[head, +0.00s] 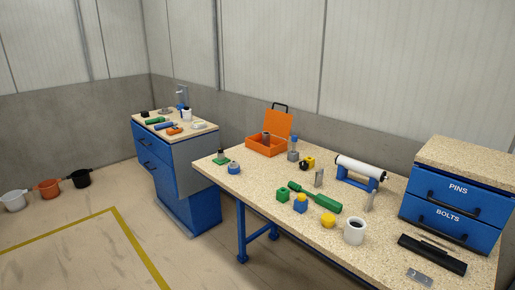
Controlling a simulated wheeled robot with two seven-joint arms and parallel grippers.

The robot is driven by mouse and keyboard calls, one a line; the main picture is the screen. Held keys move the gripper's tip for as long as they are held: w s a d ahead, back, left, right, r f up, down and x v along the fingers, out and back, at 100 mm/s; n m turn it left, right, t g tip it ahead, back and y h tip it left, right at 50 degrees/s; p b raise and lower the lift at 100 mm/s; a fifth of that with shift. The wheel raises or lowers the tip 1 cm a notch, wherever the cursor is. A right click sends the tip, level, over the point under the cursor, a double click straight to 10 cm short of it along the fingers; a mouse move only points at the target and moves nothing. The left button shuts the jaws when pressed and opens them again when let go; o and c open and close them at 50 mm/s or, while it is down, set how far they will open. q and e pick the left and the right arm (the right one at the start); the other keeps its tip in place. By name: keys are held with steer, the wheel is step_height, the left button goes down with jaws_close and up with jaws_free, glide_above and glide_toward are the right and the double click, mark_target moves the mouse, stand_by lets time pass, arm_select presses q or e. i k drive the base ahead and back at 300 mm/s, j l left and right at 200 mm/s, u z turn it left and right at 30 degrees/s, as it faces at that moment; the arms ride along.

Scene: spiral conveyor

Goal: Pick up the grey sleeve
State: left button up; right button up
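I cannot tell for sure which item is the grey sleeve. A small grey upright piece with a blue top (293,154) stands on the long table, just right of the orange case. A pale grey-white hollow cylinder (354,232) with a dark opening stands upright near the table's front edge. Thin grey upright pieces (319,178) stand by the white roller, one of them at its near right side (370,201). Neither of my grippers shows in the head view.
The long table (230,182) also holds an open orange case (265,146), green tool (320,201), green block (282,194), yellow piece (328,221), white roller on a blue stand (360,168), black bar (432,253) and blue drawers (457,205). A blue cabinet (190,165) stands left.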

mark_target(266, 140)
steer(key=i+z, duration=0.1)
steer(key=i, duration=0.25)
steer(key=i+j, duration=0.4)
steer(key=i+j+z, duration=0.15)
steer(key=i+j, duration=0.6)
steer(key=j, duration=0.2)
steer(key=i+j+z, duration=0.1)
steer(key=i+j, duration=0.3)
steer(key=i+j+z, duration=0.1)
steer(key=i+j, duration=0.8)
steer(key=i, duration=0.2)
steer(key=i+l+z, duration=0.05)
